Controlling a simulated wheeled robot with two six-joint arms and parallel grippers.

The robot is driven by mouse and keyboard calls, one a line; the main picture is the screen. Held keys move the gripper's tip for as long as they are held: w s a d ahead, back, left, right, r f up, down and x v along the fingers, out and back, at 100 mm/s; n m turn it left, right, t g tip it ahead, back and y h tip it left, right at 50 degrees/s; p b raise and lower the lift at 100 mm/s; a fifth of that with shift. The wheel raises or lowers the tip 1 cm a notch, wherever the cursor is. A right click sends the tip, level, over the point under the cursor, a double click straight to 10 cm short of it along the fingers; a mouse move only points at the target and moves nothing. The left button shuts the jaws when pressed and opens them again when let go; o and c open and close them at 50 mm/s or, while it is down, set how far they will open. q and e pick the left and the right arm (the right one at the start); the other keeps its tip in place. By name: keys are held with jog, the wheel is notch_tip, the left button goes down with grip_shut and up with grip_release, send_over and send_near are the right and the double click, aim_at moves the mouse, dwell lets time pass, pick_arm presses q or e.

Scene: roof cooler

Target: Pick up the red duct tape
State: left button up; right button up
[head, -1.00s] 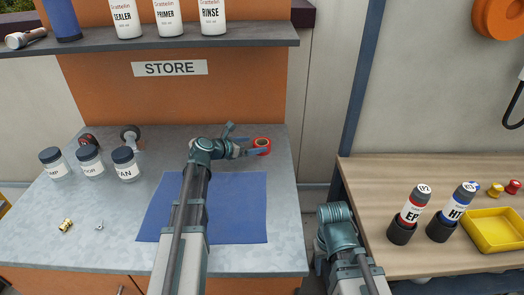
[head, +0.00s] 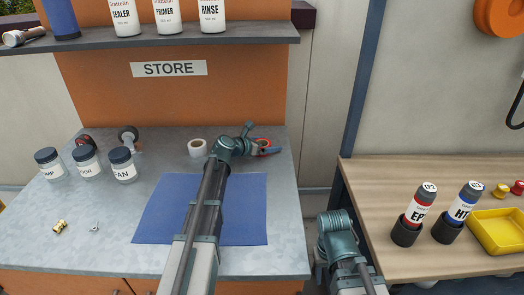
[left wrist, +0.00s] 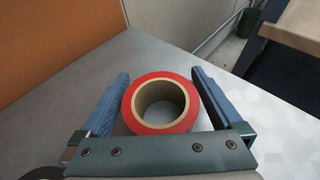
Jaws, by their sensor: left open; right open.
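The red duct tape (left wrist: 181,127) is a red roll with a tan core, on the grey counter at its back right corner. In the head view the roll (head: 264,143) is partly hidden by my left gripper (head: 266,150). In the left wrist view the open fingers of that gripper (left wrist: 162,108) stand on either side of the roll, with a small gap on both sides. My right arm (head: 340,240) is at the lower middle of the head view; its fingertips are not visible there.
A white tape roll (head: 198,147) stands left of my left gripper. A blue mat (head: 165,215) lies on the counter (head: 100,255). Several lidded jars (head: 86,162) stand at the left. A shelf (head: 120,47) overhangs the back. The wooden bench (head: 400,170) is to the right.

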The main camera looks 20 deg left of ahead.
aim_at(267, 140)
pick_arm(q)
jog(key=shift+c, duration=0.3)
jog(key=c, duration=1.4)
jog(key=shift+r, duration=0.1)
jog(key=shift+r+p, duration=0.85)
jog(key=shift+p, duration=0.1)
notch_tip(267, 140, up, 2)
jog(key=shift+r+p, duration=0.1)
jog(key=shift+p, duration=0.95)
jog(key=s+d, duration=0.2)
jog(key=d, duration=0.2)
jog(key=s+d, duration=0.3)
jog(key=d, duration=0.2)
jog(key=s+d+r+p, duration=0.1)
jog(key=s+d, duration=0.2)
jog(key=d, duration=0.1)
jog(key=shift+s+d, duration=0.1)
jog(key=shift+d, duration=0.25)
